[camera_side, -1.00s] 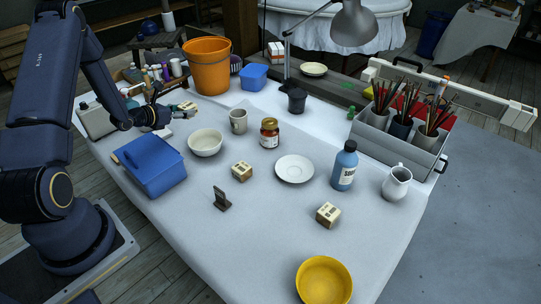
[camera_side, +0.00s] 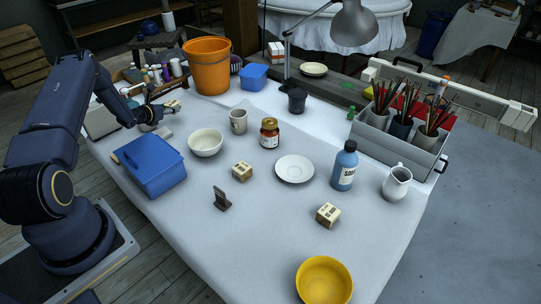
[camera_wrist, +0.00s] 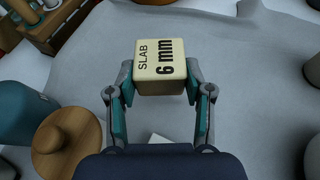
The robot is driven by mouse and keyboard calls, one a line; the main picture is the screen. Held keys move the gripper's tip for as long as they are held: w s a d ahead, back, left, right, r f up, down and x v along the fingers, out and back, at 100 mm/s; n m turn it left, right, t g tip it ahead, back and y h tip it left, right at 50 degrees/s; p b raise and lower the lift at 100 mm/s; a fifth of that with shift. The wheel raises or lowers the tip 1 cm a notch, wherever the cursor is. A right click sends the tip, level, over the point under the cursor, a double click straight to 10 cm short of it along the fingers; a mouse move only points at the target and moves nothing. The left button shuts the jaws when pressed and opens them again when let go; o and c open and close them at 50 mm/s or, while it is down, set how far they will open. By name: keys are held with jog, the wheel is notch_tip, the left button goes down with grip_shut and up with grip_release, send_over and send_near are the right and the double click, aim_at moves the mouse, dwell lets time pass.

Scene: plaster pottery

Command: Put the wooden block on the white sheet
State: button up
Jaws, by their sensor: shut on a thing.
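My gripper (camera_wrist: 160,92) is shut on a wooden block (camera_wrist: 160,58). The block is pale, and its face reads "SLAB 6 mm" in the wrist view. In the side view, the held block (camera_side: 173,103) shows small at the fingertips of my gripper (camera_side: 165,106), over the back left of the table. A pale white sheet (camera_side: 265,220) covers most of the tabletop. The wrist view shows the sheet (camera_wrist: 245,75) beneath and beyond the block, with an uneven edge. I cannot tell the exact gap under the block. Two similar blocks (camera_side: 242,171) (camera_side: 328,215) rest on the sheet.
A blue box (camera_side: 152,168), white bowl (camera_side: 206,143), mug (camera_side: 238,122) and orange bucket (camera_side: 208,68) stand near my gripper. A rack of bottles (camera_side: 160,74) is behind it. A wooden-lidded jar (camera_wrist: 66,140) is close at lower left.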

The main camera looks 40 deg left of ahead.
aim_at(175, 122)
jog(key=shift+w+a+f, duration=0.25)
jog(key=shift+w+f, duration=0.1)
jog(key=shift+f, duration=0.2)
jog(key=shift+w+a+f, duration=0.1)
jog(key=shift+f, duration=0.8)
jog(key=shift+w+a+f, duration=0.1)
jog(key=shift+f, duration=0.8)
jog(key=shift+f, duration=0.15)
jog(key=o, duration=1)
